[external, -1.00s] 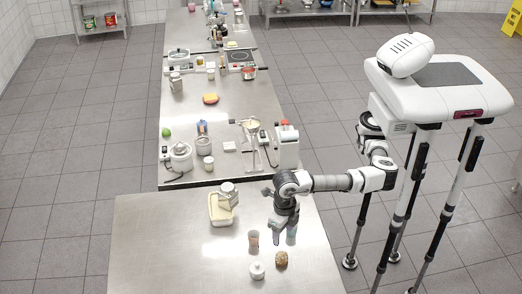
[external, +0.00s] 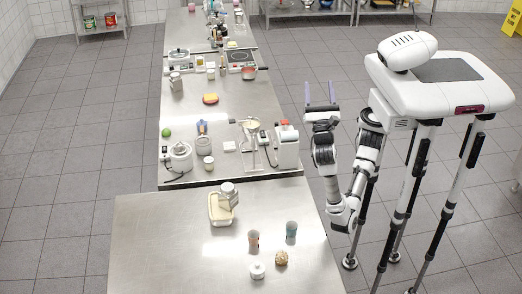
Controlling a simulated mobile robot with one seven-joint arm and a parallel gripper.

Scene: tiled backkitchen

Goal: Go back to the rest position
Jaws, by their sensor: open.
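My gripper (external: 320,93) is at the end of my folded arm, right of the tables and in front of my white body. Its two purple fingers point up and stand apart, open, with nothing between them. It is clear of the near steel table (external: 160,250) and touches nothing that I can see.
On the near table stand a cream tub (external: 221,209) with a jar (external: 228,192) at it, a brownish cup (external: 254,240), a teal cup (external: 291,231), a small white pot (external: 257,270) and a brown round item (external: 281,258). Appliances crowd the farther table (external: 185,110). Tiled floor is free at left.

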